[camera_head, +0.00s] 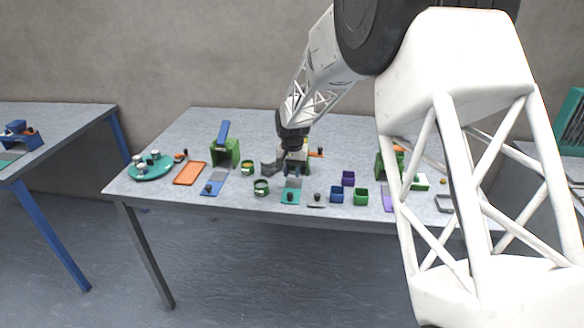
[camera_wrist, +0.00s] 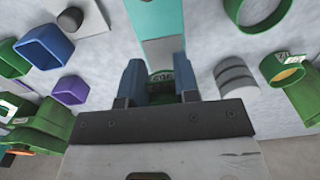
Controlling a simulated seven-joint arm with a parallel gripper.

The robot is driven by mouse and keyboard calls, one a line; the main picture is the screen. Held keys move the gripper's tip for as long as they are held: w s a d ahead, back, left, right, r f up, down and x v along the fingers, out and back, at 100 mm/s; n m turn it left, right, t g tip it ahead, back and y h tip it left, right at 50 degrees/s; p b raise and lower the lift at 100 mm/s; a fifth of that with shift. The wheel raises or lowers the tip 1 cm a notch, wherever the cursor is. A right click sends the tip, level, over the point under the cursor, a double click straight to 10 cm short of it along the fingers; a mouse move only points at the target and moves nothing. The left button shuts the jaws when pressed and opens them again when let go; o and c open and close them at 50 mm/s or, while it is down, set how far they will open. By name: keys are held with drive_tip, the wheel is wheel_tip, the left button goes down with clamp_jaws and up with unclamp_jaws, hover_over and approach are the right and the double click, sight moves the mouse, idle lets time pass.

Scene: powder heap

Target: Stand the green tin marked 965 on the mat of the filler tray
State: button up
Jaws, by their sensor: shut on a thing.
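My gripper (camera_wrist: 160,85) is shut on a green tin (camera_wrist: 160,77) with a pale label; its digits are too small to read surely. In the head view my gripper (camera_head: 292,170) is over the table, just behind a teal tray (camera_head: 291,196) with a paler patch and a dark knob. In the wrist view this teal tray (camera_wrist: 153,18) lies beyond the fingers, its paler part nearest the tin. I cannot tell whether the tin touches anything beneath. No readable name marks the filler tray. Two other green tins (camera_head: 248,167) (camera_head: 261,187) stand left of my gripper.
A grey ridged object (camera_wrist: 237,78) lies close right of the fingers in the wrist view. A grey tray with a knob (camera_head: 317,200), a blue box (camera_head: 337,194), a purple box (camera_head: 348,178) and a green box (camera_head: 361,197) stand to the right. An orange tray (camera_head: 190,173) lies left.

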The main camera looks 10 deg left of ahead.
sight(292, 190)
drive_tip(key=shift+f, duration=2.1)
drive_tip(key=shift+f, duration=0.5)
drive_tip(key=o, duration=1.1)
drive_tip(key=shift+c, duration=0.2)
drive_tip(key=shift+o, duration=0.4)
drive_tip(key=o, duration=0.3)
drive_tip(key=shift+r, duration=0.1)
drive_tip(key=shift+r, duration=3.4)
drive_tip(key=shift+d, duration=0.1)
